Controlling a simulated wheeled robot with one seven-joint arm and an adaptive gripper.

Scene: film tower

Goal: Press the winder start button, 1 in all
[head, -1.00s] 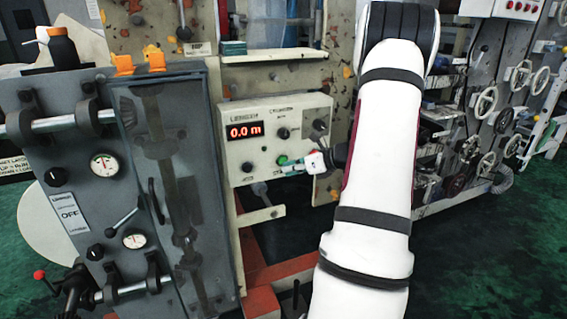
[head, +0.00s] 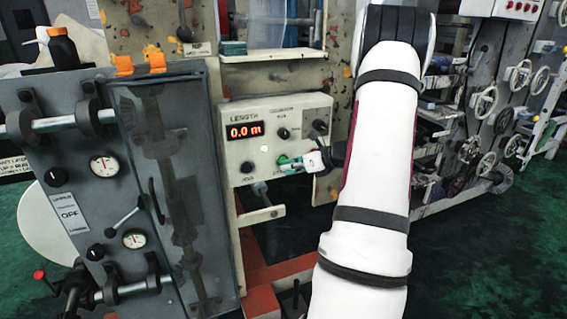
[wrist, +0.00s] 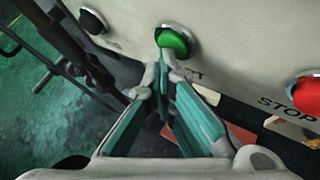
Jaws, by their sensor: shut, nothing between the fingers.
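The green button (wrist: 174,40) sits on the pale control box, with a partly hidden label ending in "T" beside it. In the head view the green button (head: 282,159) is at the lower middle of the box, partly behind my gripper (head: 291,165). In the wrist view my gripper (wrist: 160,68) is shut and empty. Its fingertips overlap the lower edge of the green button and appear to touch it; how far the button is pushed in, I cannot tell. The display (head: 245,131) reads 0.0 m. A small pale light (head: 264,148) glows below the display.
A red button (wrist: 307,93) marked STOP is to the right in the wrist view. A grey machine panel (head: 75,200) with gauges and levers stands left of the box. Handwheels (head: 485,103) stand at the right.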

